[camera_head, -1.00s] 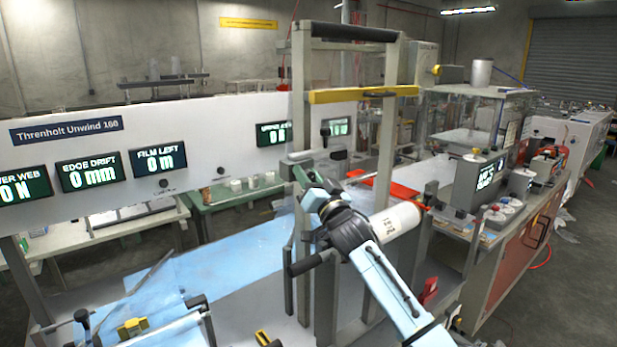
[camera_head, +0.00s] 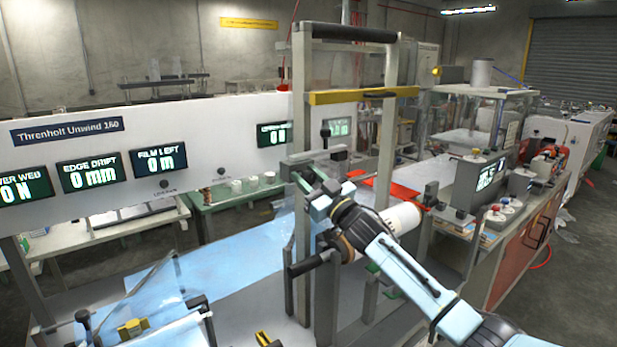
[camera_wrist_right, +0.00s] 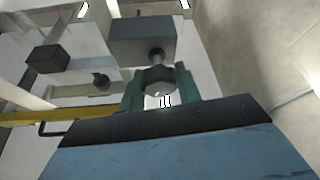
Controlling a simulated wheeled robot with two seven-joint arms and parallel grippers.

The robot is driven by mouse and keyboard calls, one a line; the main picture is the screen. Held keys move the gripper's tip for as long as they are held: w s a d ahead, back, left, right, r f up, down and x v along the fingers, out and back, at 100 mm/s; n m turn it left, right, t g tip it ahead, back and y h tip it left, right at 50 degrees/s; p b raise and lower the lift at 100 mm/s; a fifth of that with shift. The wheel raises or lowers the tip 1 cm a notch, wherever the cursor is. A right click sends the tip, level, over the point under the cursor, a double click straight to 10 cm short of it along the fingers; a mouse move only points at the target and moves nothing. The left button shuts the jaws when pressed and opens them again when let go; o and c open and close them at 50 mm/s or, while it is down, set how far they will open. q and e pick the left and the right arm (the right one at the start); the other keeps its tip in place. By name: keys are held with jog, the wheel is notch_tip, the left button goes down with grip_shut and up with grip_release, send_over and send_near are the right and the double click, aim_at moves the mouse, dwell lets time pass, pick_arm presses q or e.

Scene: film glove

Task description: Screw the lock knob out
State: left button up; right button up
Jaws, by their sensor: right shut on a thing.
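The lock knob (camera_wrist_right: 158,82) is a dark, faceted knob on a thin metal stem in the right wrist view. Its stem runs into a grey block (camera_wrist_right: 142,38) just beyond it. My right gripper (camera_wrist_right: 160,88) has its green fingers on either side of the knob and is shut on it. In the head view my right gripper (camera_head: 318,188) is at the block on the upright metal frame (camera_head: 301,110), and the knob is hidden there. I cannot tell how far the stem is out of the block. My left gripper is not in view.
A yellow crossbar (camera_head: 362,95) and a black top handle (camera_head: 353,32) span the frame above my gripper. A white roll (camera_head: 402,217) lies behind my right forearm. A white display panel (camera_head: 110,160) stands at left. Blue film (camera_head: 235,250) covers the bed below.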

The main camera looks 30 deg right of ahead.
jog(key=n+g+y, duration=0.1)
jog(key=n, duration=0.2)
jog(key=n+y+p, duration=0.1)
jog(key=n+y, duration=0.1)
jog(key=n, duration=0.2)
jog(key=shift+g, duration=0.4)
jog(key=shift+n, duration=0.4)
jog(key=o, duration=1)
jog(key=shift+c, duration=0.2)
jog(key=shift+s+d+f, duration=0.15)
jog(key=shift+s+f, duration=0.2)
jog(key=shift+s, duration=0.2)
jog(key=b+v, duration=0.3)
jog(key=v, duration=0.9)
jog(key=shift+r, duration=0.15)
